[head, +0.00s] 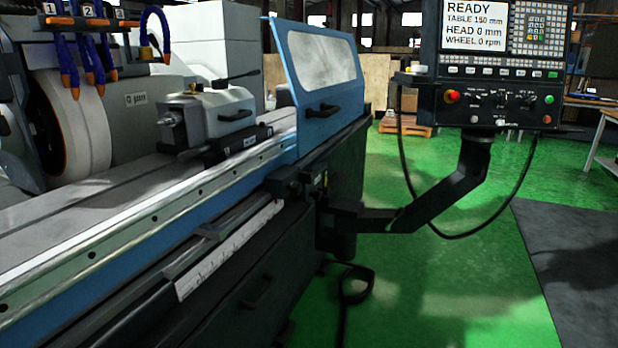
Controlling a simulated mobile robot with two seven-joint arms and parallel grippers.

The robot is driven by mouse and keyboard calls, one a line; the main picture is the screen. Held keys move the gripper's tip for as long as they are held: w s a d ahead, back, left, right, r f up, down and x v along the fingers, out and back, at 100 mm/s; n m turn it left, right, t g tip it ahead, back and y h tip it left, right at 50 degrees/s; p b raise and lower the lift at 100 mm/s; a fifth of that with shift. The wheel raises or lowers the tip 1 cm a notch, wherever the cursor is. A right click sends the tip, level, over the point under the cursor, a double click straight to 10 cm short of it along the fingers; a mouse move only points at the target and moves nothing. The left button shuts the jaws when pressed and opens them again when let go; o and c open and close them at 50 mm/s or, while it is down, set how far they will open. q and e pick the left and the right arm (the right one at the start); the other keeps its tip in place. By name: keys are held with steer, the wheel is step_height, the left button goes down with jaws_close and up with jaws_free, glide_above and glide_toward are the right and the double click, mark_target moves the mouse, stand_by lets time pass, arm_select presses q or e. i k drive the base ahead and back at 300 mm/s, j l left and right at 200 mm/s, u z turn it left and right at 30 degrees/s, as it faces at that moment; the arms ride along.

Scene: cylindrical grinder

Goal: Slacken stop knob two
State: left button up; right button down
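Neither of my grippers is in view. A cylindrical grinder's long table (110,235) runs from the lower left toward the middle. A dark block (284,182) sits on the table's front side at the near end of the blue guard door. Small dark parts (322,181) stick out beside it, too small to tell whether one is a stop knob. I cannot make out a knob marked two.
Numbered coolant nozzles (88,50) hang at upper left. A blue guard door (320,75) rises mid-view. A control panel (500,85) on a black arm (440,200) stands right, with green floor below.

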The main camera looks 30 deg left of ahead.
mark_target(295, 188)
steer(key=i, duration=2.9)
steer(key=i+u, duration=0.2)
steer(key=u, duration=0.15)
steer(key=i+l+u, duration=0.1)
steer(key=i+u, duration=0.25)
steer(key=i+l+u, duration=0.1)
steer(key=u, duration=2)
